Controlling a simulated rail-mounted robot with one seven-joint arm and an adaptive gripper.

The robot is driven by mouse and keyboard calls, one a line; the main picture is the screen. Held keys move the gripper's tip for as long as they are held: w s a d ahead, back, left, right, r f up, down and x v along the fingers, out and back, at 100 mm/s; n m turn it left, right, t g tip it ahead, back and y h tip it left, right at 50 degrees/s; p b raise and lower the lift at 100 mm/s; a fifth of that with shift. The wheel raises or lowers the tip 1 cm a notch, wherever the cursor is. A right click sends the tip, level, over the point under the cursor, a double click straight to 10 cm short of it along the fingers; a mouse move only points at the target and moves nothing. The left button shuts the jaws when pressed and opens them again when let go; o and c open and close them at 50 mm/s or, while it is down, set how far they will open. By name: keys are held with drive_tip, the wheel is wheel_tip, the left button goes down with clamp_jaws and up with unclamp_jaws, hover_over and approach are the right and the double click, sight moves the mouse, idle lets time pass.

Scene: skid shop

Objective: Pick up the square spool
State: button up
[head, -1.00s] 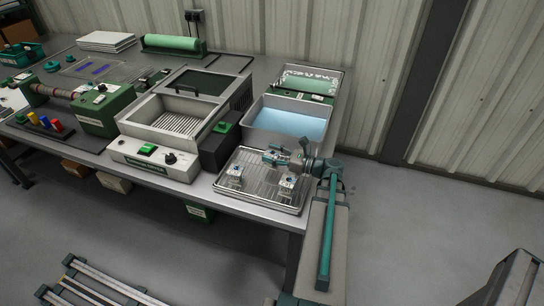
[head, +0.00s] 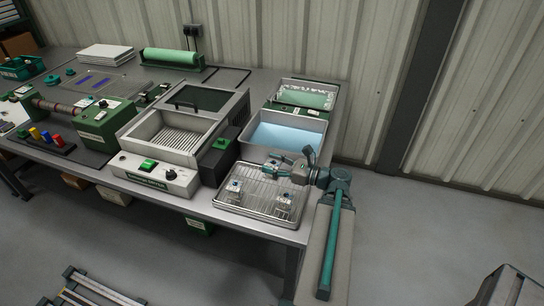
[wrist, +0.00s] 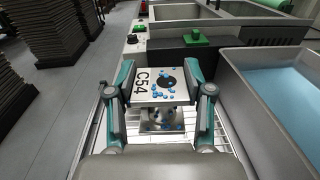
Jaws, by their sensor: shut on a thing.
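A square spool (wrist: 160,82) with a pale top plate marked C54, a dark centre hole and blue specks sits between the fingers of my gripper (wrist: 162,82) in the wrist view. The teal fingers are shut on its two sides. A metal part shows under the top plate; I cannot tell if it belongs to the held spool. In the head view my gripper (head: 280,167) is over the wire-rack tray (head: 256,208). Two small pale pieces with blue marks show on the tray, a left one (head: 234,188) and a right one (head: 284,201). The held spool is not clear there.
A dark box with a green top (head: 217,160) and a grey heater unit (head: 150,182) stand to the left.

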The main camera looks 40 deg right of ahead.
drive_tip(key=s+a+r+p, duration=0.3)
drive_tip(key=s+p, duration=0.3)
drive_tip(key=p, duration=1.1)
drive_tip(key=shift+s+a+r+p, duration=0.3)
drive_tip(key=shift+a, duration=0.25)
drive_tip(key=w+a+r+n+g+y+b, duration=0.1)
drive_tip(key=w+a+n+g+y+b, duration=0.3)
drive_tip(key=w+a, duration=0.7)
drive_tip(key=w+a+r+n+g+y+b, duration=0.1)
drive_tip(key=w+a+b, duration=0.1)
drive_tip(key=a, duration=0.5)
drive_tip(key=w+a+r+y+b, duration=0.1)
drive_tip(key=w+a+y+b, duration=0.1)
drive_tip(key=w+a, duration=0.3)
drive_tip(key=a, duration=0.3)
drive_tip(key=shift+n+g+b, duration=0.3)
drive_tip(key=shift+n+g, duration=0.1)
drive_tip(key=shift+a+r, duration=0.1)
drive_tip(key=shift+r, duration=0.1)
